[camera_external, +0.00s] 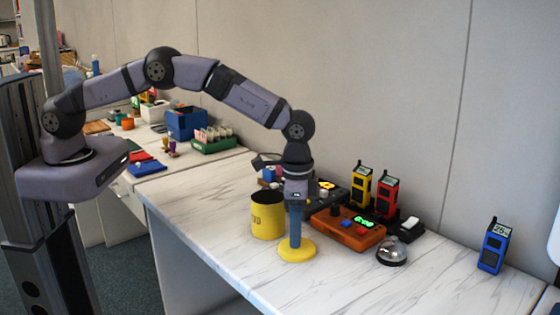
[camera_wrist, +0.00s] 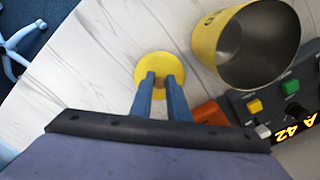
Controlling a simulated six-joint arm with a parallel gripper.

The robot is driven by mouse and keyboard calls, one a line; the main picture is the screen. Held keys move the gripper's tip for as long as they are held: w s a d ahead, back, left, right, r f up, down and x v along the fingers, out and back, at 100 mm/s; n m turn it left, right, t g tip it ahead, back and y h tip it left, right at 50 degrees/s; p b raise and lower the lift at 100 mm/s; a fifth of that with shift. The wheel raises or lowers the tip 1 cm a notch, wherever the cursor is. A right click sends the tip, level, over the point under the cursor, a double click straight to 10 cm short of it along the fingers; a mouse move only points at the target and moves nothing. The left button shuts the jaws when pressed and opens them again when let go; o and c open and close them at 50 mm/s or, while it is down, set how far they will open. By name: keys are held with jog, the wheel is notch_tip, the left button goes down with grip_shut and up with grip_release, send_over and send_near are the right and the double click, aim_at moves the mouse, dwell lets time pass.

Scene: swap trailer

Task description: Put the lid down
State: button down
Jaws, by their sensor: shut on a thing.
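The lid (camera_external: 298,253) is a round yellow disc, lying flat at or just above the marble tabletop in the external view; I cannot tell whether it touches. My gripper (camera_external: 295,243) points straight down with its blue fingers shut on the lid's small brown knob. In the wrist view the lid (camera_wrist: 149,66) lies beyond the fingertips (camera_wrist: 160,85), which hide part of the knob. The yellow canister (camera_external: 267,218) stands upright and open on the table, just left of my gripper. In the wrist view the canister (camera_wrist: 212,45) is open, with a grey inside.
An orange control box (camera_external: 347,232) with a green display stands right of my gripper. A silver bell (camera_external: 392,251) and a blue handheld device (camera_external: 494,247) stand farther right. Red and yellow devices (camera_external: 387,195) stand behind. The marble tabletop (camera_external: 330,285) is clear in front.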

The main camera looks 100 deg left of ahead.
jog(key=shift+f, duration=0.35)
jog(key=shift+f, duration=0.1)
jog(key=c, duration=1.7)
grip_release()
jog(key=shift+r+b, duration=1.2)
jog(key=shift+r, duration=4.95)
